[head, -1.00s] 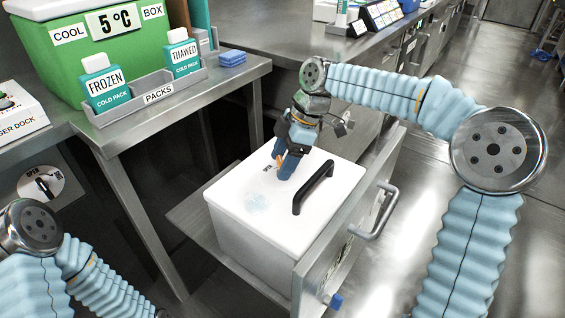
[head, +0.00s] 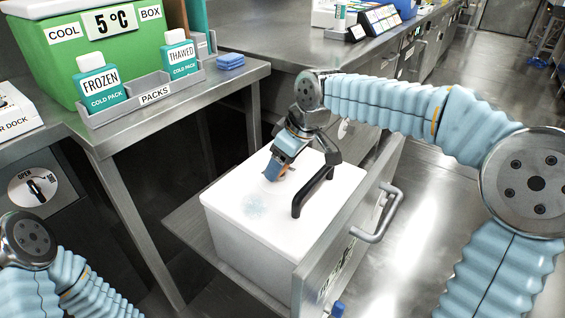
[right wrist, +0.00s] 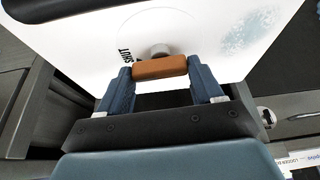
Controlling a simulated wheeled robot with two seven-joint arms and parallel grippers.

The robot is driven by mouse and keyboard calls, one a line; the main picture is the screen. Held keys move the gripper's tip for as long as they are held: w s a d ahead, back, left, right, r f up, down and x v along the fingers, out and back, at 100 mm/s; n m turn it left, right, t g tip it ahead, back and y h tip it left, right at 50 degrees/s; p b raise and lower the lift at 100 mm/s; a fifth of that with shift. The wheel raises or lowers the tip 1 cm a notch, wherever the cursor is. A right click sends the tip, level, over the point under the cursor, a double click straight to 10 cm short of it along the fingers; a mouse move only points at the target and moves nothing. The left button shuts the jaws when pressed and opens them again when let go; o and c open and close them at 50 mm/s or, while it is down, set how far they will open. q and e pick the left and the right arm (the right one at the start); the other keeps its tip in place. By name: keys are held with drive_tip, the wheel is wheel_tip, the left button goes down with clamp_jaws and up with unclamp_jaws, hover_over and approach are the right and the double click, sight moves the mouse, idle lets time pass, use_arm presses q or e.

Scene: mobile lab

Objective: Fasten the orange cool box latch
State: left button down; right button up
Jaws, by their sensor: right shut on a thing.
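The cool box (head: 245,235) is a white box with a white lid, sitting in a pulled-out drawer; a black bar handle (head: 313,192) is on the lid. The orange latch (right wrist: 160,67) is a short bar on a grey pivot on the lid, with the word SHUT printed beside it in the right wrist view. My right gripper (head: 276,173) is down at the lid, its blue fingers closed on the two ends of the latch. In the head view the fingers hide most of the latch. My left arm shows at the lower left, but its gripper is out of view.
The steel drawer front (head: 345,240) with its bar handle (head: 380,215) stands right of the box. A bench at the left holds a green cool box (head: 95,75), a grey packs tray (head: 130,108) with two cold packs, and a blue sponge (head: 230,62). Open floor lies to the right.

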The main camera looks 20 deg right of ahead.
drive_tip(key=shift+m, duration=0.4)
drive_tip(key=o, duration=1.1)
drive_tip(key=shift+c, duration=0.2)
drive_tip(key=shift+r, duration=0.1)
drive_tip(key=p+v, duration=0.2)
drive_tip(key=v, duration=1.1)
drive_tip(key=shift+s+r, duration=0.25)
drive_tip(key=shift+r, duration=0.05)
